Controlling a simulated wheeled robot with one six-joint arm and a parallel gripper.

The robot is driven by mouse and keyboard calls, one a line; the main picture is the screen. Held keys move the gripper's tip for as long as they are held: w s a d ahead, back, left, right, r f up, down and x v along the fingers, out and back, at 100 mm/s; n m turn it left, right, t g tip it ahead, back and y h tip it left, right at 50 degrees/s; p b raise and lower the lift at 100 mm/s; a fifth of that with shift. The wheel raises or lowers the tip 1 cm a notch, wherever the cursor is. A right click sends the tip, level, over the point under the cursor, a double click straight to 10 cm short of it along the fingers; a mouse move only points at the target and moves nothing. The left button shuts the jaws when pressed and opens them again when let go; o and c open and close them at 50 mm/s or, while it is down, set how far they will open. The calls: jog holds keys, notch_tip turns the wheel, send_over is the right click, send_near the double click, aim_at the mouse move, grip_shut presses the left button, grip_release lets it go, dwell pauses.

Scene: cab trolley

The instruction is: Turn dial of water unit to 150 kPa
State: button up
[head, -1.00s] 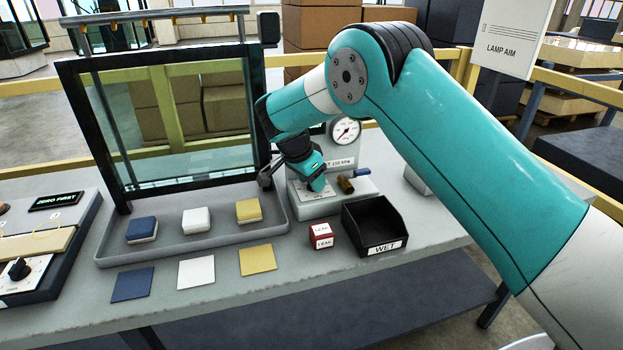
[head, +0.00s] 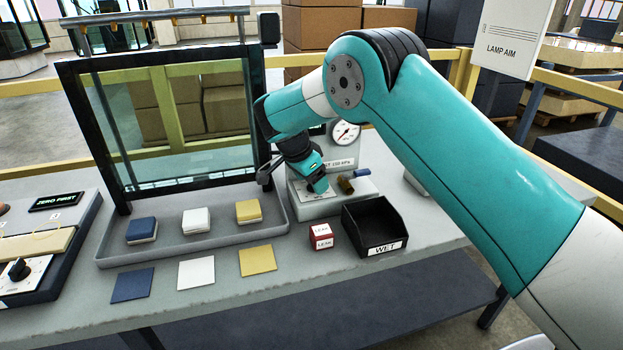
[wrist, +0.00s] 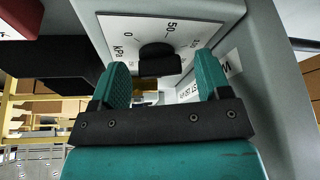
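The water unit (head: 318,207) is a pale grey box at the back right of the bench. It has a round gauge (head: 346,132) with a red needle and a partly hidden kPa label. The dial (wrist: 158,58) is a black knob on a white plate marked 0, 50 and kPa in the wrist view; its other marks are partly covered. My gripper (wrist: 160,80) points at the plate, with one finger on each side of the knob. Gaps show between the knob and both fingers. The knob's exact pointer setting cannot be made out. In the head view my gripper (head: 320,186) hides the dial.
A black WET bin (head: 375,228) and a red LEAK block (head: 320,237) stand in front of the unit. A brass fitting and a blue lever sit at its right. A framed glass pane (head: 170,120) stands at the left above a grey tray (head: 190,244) with several coloured blocks.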

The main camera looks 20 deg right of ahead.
jog(key=p+v, duration=0.3)
jog(key=v, duration=1.4)
jog(key=shift+r+p, duration=0.25)
jog(key=shift+p, duration=0.1)
jog(key=shift+s, duration=0.1)
